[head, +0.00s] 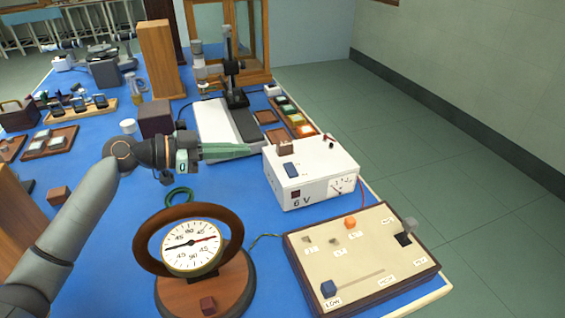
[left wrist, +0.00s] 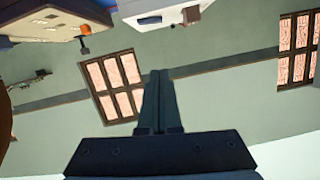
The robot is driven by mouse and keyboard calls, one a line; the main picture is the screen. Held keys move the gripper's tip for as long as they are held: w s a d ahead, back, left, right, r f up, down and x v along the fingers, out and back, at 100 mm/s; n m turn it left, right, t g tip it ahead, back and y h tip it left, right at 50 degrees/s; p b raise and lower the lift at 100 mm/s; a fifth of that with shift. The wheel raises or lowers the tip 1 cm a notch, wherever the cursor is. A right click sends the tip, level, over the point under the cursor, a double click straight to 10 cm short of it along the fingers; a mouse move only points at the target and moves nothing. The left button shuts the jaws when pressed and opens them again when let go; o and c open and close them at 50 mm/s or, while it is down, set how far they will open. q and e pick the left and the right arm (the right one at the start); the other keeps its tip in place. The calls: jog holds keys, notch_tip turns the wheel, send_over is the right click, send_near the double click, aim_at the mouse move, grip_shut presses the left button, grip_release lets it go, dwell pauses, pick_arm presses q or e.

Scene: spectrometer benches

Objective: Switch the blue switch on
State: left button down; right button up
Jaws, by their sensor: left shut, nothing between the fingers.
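A blue switch (head: 291,170) sits on top of the white power box (head: 312,186) marked 6 V, at the right of the bench. Whether it is on or off is too small to tell. My left gripper (head: 248,151) is shut and empty, pointing right, just left of the box's top and apart from the switch. Its closed fingers also show in the left wrist view (left wrist: 157,75). My right gripper is in neither view.
A beige control panel (head: 360,262) with a blue slider knob (head: 328,288) stands in front of the box. A round dial instrument (head: 192,246) stands at front centre. A grey-and-white plate with a stand (head: 228,128) lies behind the gripper. A green ring (head: 180,196) lies below my arm.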

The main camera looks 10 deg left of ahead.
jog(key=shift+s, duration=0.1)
pick_arm(q)
jog(key=p, duration=0.2)
send_over(280, 172)
jog(key=shift+s+a+f, duration=0.1)
jog(key=shift+s+f, duration=0.15)
jog(key=shift+f, duration=0.25)
jog(key=shift+s+a+f, duration=0.1)
jog(key=shift+s+f, duration=0.1)
jog(key=shift+f, duration=0.3)
jog(key=f, duration=0.3)
jog(key=shift+w+d+f, duration=0.2)
jog(key=shift+w, duration=0.2)
jog(key=shift+f, duration=0.5)
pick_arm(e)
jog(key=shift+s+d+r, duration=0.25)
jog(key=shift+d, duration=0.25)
